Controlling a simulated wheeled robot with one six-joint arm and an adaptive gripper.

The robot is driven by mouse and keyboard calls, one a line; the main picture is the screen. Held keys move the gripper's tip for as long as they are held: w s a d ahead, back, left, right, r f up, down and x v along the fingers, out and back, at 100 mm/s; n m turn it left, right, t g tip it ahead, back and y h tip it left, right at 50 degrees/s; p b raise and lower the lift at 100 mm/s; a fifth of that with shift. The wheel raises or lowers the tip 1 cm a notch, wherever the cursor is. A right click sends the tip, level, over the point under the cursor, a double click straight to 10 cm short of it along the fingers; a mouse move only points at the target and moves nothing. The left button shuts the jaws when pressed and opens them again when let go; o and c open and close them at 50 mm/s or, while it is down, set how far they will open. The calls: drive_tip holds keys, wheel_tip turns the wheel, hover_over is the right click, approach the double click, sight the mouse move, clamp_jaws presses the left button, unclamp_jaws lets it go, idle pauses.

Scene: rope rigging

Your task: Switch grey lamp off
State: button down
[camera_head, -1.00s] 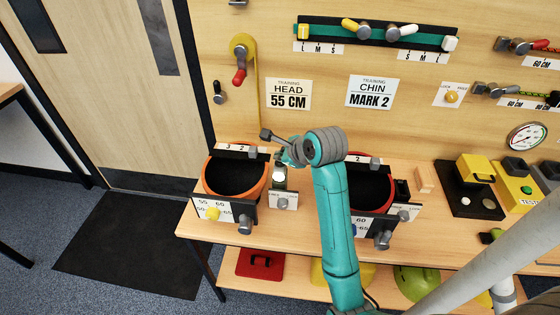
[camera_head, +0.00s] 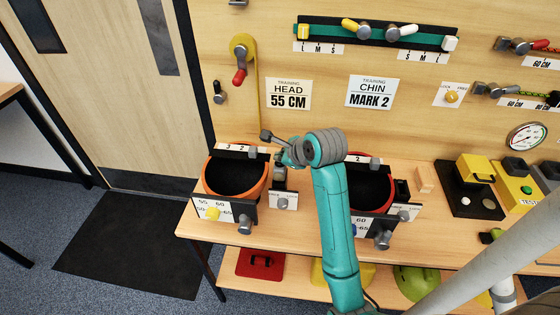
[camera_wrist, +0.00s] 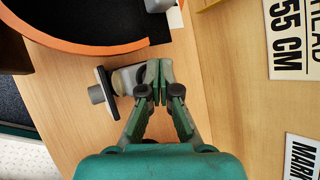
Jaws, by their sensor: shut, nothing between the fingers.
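The grey lamp (camera_head: 279,184) appears to be the small grey fitting on the bench between the two helmets. Its face looks dark in the head view. It also shows in the wrist view (camera_wrist: 127,79), where its rounded body looks grey-beige. A plate with a grey knob (camera_head: 282,203) stands in front of it; the knob also shows in the wrist view (camera_wrist: 97,94). My gripper (camera_wrist: 160,80) is shut and empty, with its fingertips right beside the lamp body; I cannot tell whether they touch.
An orange-rimmed helmet (camera_head: 208,176) stands left of the lamp, close to my gripper. A red-rimmed helmet (camera_head: 388,196) stands to the right, partly behind my arm. The wooden back panel with signs (camera_head: 289,94) rises behind. Bare bench shows around the lamp.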

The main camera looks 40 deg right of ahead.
drive_tip(key=shift+r, duration=0.75)
drive_tip(key=shift+r, duration=2.5)
